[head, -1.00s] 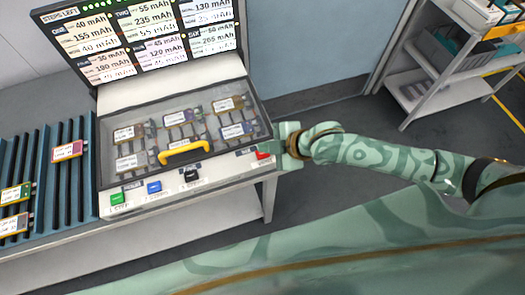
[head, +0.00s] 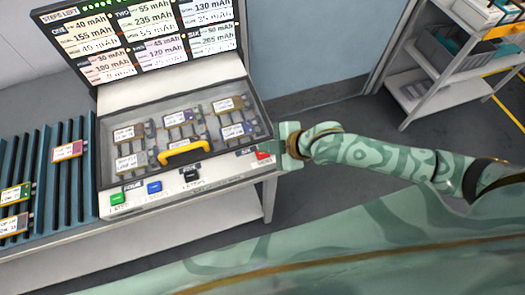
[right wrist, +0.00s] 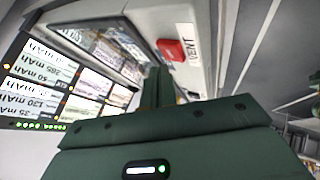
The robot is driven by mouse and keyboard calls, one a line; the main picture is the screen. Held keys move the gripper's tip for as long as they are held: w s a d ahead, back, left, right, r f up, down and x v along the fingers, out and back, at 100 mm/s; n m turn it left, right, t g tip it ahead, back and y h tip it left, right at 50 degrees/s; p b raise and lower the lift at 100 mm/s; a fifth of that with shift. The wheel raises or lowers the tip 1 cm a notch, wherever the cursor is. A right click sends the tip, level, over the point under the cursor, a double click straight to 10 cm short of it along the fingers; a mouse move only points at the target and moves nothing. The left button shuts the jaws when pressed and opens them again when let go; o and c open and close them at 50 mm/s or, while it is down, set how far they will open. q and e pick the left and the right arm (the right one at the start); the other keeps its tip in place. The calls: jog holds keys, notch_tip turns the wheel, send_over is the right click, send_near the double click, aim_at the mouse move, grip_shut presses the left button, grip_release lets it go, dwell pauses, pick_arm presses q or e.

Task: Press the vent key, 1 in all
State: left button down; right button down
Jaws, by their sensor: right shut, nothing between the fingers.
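The vent key is a red key (head: 263,155) at the right end of the front ledge of the cell machine. In the right wrist view the red key (right wrist: 171,50) has the word VENT beside it. My right gripper (head: 277,146) is at the right edge of the machine, close beside the key. Its dark green fingers (right wrist: 156,80) are shut and empty, with their tips near the key. I cannot tell whether they touch it. My left gripper is not in view.
Green (head: 117,198), blue (head: 154,187) and black (head: 191,175) keys line the same ledge. Above them is a clear-lidded case with a yellow handle (head: 183,152) and several pouch cells. A screen (head: 150,40) stands behind. Racks (head: 40,180) lie at left.

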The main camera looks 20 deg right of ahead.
aim_at(267, 155)
jog(key=shift+f, duration=0.15)
dwell(0.4)
jog(key=shift+f, duration=0.25)
jog(key=shift+f, duration=0.45)
dwell(0.6)
jog(key=shift+r, duration=0.1)
jog(key=shift+r+p, duration=0.8)
jog(key=shift+p, duration=0.35)
notch_tip(267, 155, up, 5)
jog(key=p, duration=0.5)
jog(key=shift+r+p, duration=0.1)
jog(key=shift+p, duration=0.25)
